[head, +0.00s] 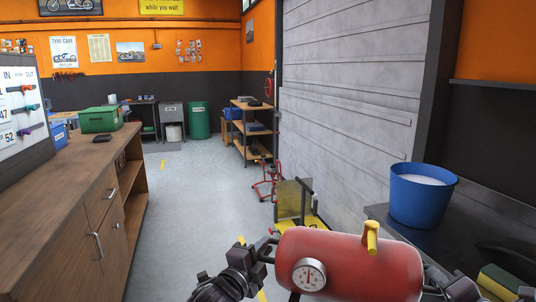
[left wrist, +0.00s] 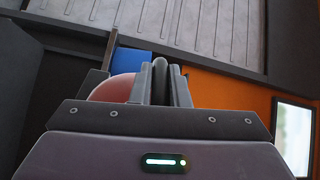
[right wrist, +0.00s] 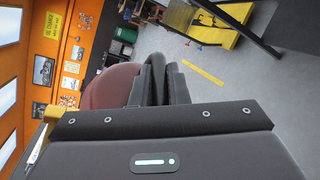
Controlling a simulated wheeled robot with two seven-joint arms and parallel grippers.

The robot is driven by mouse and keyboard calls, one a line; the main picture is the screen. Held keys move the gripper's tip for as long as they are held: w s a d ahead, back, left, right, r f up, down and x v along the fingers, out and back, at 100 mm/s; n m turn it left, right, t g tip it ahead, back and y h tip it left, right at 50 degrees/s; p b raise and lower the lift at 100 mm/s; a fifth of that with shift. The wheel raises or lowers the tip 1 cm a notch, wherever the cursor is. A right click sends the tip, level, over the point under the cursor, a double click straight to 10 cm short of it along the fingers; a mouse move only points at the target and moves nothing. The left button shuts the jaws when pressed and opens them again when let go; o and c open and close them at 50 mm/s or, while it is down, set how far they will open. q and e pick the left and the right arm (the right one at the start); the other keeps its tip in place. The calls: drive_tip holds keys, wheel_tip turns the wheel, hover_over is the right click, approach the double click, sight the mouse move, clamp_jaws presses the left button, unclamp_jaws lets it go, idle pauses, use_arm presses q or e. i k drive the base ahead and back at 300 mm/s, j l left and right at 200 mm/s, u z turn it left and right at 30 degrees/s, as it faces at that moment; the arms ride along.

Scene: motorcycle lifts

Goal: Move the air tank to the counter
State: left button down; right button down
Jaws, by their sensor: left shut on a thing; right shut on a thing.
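The red air tank (head: 345,262) lies sideways at the bottom of the head view, with a round white gauge on its front and a yellow fitting on top. My left gripper (head: 264,250) is shut on a dark handle at the tank's left end. My right gripper (head: 438,284) is shut at its right end, partly cut off by the frame. The tank's red end also shows beside the fingers in the left wrist view (left wrist: 112,90) and the right wrist view (right wrist: 110,86). The wooden counter (head: 62,205) runs along the left, apart from the tank.
A green toolbox (head: 100,119) and a small dark object (head: 103,138) are on the counter; its near top is bare. A blue bucket (head: 422,196) stands on a dark bench at right. A yellow lift (head: 295,202) and red stand (head: 267,180) are ahead. Grey floor (head: 195,205) is open between.

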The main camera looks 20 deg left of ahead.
sight(59, 180)
drive_tip(key=i+u, duration=0.1)
drive_tip(key=u, duration=1.05)
drive_tip(key=i+l, duration=0.5)
drive_tip(key=i, duration=0.15)
drive_tip(key=i+l+u, duration=0.1)
drive_tip(key=i+l, duration=0.4)
drive_tip(key=i, duration=0.2)
drive_tip(key=i+l, duration=0.65)
drive_tip(key=i, duration=2.2)
drive_tip(key=i+l+u, duration=0.1)
drive_tip(key=i+u, duration=0.25)
drive_tip(key=i, duration=0.4)
drive_tip(key=u, duration=2.35)
